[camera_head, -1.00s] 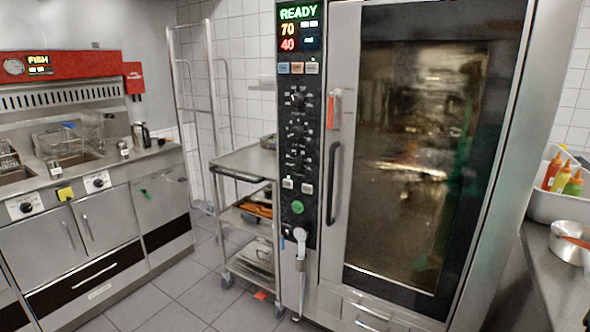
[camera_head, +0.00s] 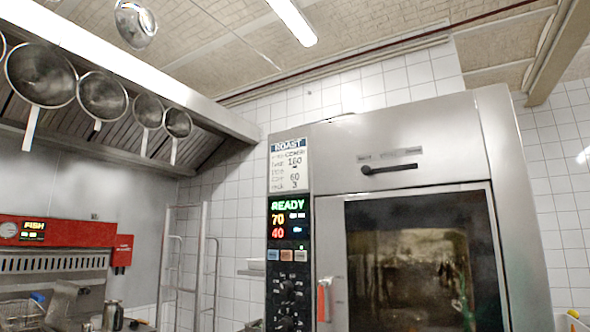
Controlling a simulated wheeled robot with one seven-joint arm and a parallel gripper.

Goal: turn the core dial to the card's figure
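The tall steel oven (camera_head: 400,135) fills the right half of the view, with its black control panel (camera_head: 273,254) along its left side. A white card (camera_head: 289,168) headed ROAST is on the oven front above the panel. The card reads 160, lower down 60, then 3; the small labels beside them are blurred. The lit display (camera_head: 290,219) below reads READY, 70 in orange and 40 in red. Under its buttons are a dial (camera_head: 288,290) and part of another dial (camera_head: 286,323); their markings are too small to read. Other dials are out of frame. My gripper is not in view.
A rack (camera_head: 187,265) stands left of the oven. Several pans (camera_head: 40,75) hang from the hood at upper left. A red fryer panel (camera_head: 60,235) is below.

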